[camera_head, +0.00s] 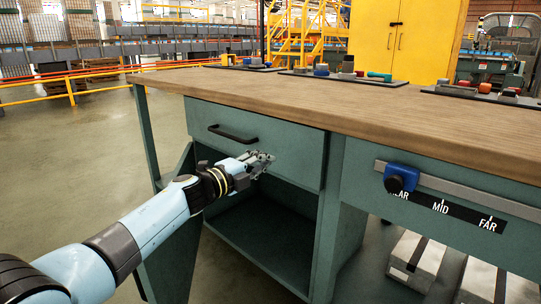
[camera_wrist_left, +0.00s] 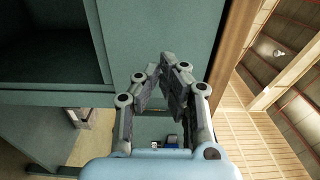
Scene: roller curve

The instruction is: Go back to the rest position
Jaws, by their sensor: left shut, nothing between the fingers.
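My left gripper (camera_head: 262,163) is in front of the teal drawer (camera_head: 285,150) of the workbench, near the drawer's lower edge and to the right of its black handle (camera_head: 232,134). In the left wrist view my left gripper (camera_wrist_left: 168,62) has its fingers together with nothing between them. Whether the fingertips touch the drawer front, I cannot tell. The drawer looks closed. Below it is an open cabinet compartment (camera_head: 262,232). My right gripper is in neither view.
The wooden benchtop (camera_head: 300,96) carries trays of small parts along its back. A blue slider (camera_head: 401,177) with a black knob sits at the NEAR end of a rail marked NEAR, MID, FAR. A cabinet door (camera_head: 172,228) stands open beside my left arm. Open floor lies left.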

